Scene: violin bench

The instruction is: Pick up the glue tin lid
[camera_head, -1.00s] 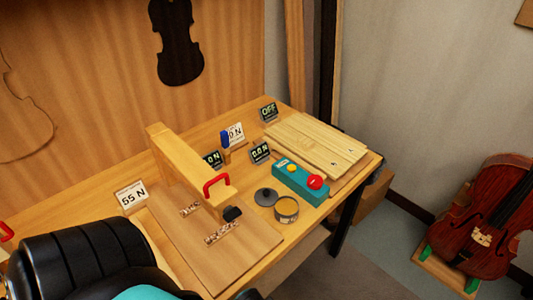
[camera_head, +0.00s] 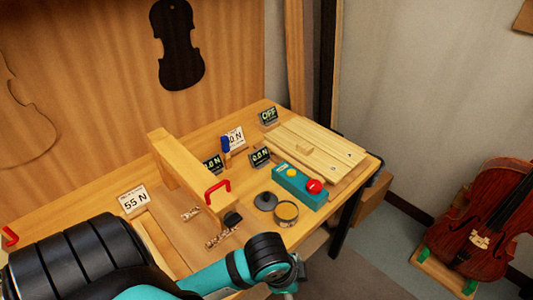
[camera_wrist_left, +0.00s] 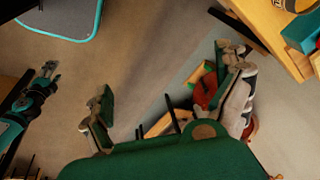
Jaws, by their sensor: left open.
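The glue tin lid (camera_head: 265,201) is a dark grey disc with a small knob, lying flat on the bench in the head view. The open glue tin (camera_head: 286,211), with amber contents, stands right beside it. My left arm reaches in from the lower left. Its gripper (camera_head: 286,283) is partly hidden behind the wrist, below the bench's front edge, apart from the lid. In the left wrist view this gripper (camera_wrist_left: 165,98) is open and empty over the floor. A dark and teal arm at the left edge there appears to be my right; its gripper (camera_wrist_left: 46,70) is small and unclear.
A teal control box (camera_head: 299,187) with a red button stands behind the tin. A wooden press with a red handle (camera_head: 217,187) stands left of the lid. Stacked boards (camera_head: 318,145) lie at the back right. A cello (camera_head: 487,220) stands on the floor at right.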

